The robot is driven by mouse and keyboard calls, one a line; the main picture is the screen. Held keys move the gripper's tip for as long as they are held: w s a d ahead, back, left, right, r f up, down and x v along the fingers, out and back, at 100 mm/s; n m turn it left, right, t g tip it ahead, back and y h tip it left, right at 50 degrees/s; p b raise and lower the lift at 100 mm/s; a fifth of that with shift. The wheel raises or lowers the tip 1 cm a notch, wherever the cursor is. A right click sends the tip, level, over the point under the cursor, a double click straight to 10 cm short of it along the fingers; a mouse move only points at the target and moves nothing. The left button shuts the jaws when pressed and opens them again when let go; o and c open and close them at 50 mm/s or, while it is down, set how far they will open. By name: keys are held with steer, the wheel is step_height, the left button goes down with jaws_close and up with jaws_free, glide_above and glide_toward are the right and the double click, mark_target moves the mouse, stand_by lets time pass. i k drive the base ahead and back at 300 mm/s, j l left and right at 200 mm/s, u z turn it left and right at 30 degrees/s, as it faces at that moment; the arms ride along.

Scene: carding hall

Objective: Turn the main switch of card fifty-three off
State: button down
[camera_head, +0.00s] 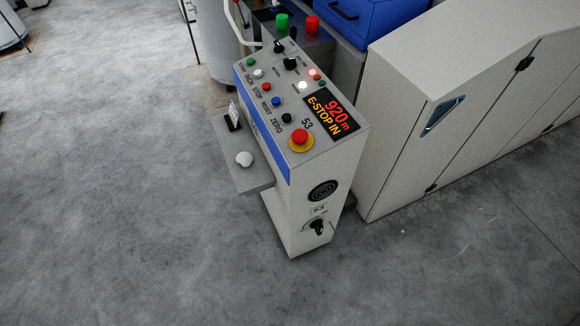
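The control pedestal of card 53 (296,212) stands in the middle of the camera_head view. Its main switch, a black rotary knob (317,226), is low on the narrow front face under a small label reading 53. The knob's handle looks roughly upright, but its exact position is too small to read. The display (331,116) on the sloped top reads "920 m" and "E-STOP IN". A red emergency stop button (299,137) on a yellow base sits near the display. My gripper is not in view.
A small side shelf (256,179) on the pedestal's left holds a white lump and a small stand. A large beige machine cabinet (400,150) stands close on the right. Blue boxes (365,18) are behind. The grey floor in front and left is clear.

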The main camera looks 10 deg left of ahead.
mark_target(317, 225)
steer(key=i+j, duration=0.7)
steer(key=j, duration=0.15)
steer(key=z, duration=0.05)
